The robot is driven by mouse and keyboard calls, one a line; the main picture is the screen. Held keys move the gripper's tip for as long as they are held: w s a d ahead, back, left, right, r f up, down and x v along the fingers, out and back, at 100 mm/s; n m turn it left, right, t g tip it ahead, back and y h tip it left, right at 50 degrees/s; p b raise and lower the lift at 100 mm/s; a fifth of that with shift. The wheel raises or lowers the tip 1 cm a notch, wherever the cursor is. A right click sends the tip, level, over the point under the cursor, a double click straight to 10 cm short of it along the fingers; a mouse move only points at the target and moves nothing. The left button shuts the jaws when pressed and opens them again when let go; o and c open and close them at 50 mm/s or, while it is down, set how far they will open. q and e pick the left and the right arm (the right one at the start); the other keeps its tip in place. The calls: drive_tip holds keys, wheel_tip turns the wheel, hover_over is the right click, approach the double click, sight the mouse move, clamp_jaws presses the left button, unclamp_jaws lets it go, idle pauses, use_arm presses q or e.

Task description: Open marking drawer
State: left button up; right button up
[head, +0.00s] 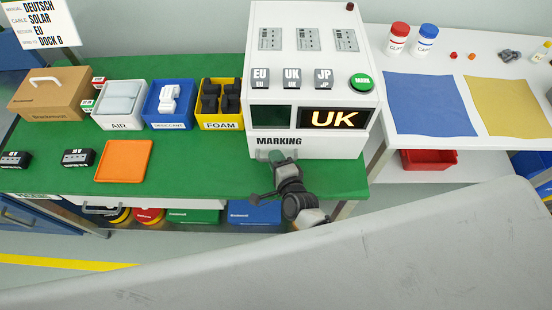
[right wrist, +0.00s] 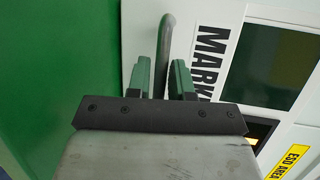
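The marking drawer (head: 325,145) is the white front labelled MARKING at the bottom of the white marking machine (head: 311,75). It looks closed in the head view. My right gripper (head: 279,158) is at the left part of the drawer front, over its handle. In the right wrist view, the grey bar handle (right wrist: 168,45) stands between the two green fingers of my right gripper (right wrist: 163,80). The fingers are apart, with a gap beside the bar, so the gripper is open around the handle. My left gripper is not in view.
The display (head: 336,118) reads UK. EU, UK and JP blocks and a green MARK button (head: 362,82) sit above it. Left on the green bench (head: 200,170) are AIR, desiccant and FOAM bins, a cardboard box (head: 50,98) and an orange tray (head: 124,160).

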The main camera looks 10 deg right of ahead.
clamp_jaws()
drive_tip(key=s+a+p, duration=0.1)
drive_tip(key=s+a, duration=0.1)
drive_tip(key=s, duration=0.8)
drive_tip(key=s+a+p, duration=0.1)
drive_tip(key=s+a, duration=0.2)
drive_tip(key=s, duration=0.7)
drive_tip(key=shift+s, duration=0.4)
drive_tip(key=shift+o, duration=1.8)
unclamp_jaws()
drive_tip(key=b+v, duration=0.2)
drive_tip(key=v, duration=0.8)
drive_tip(key=shift+s, duration=0.4)
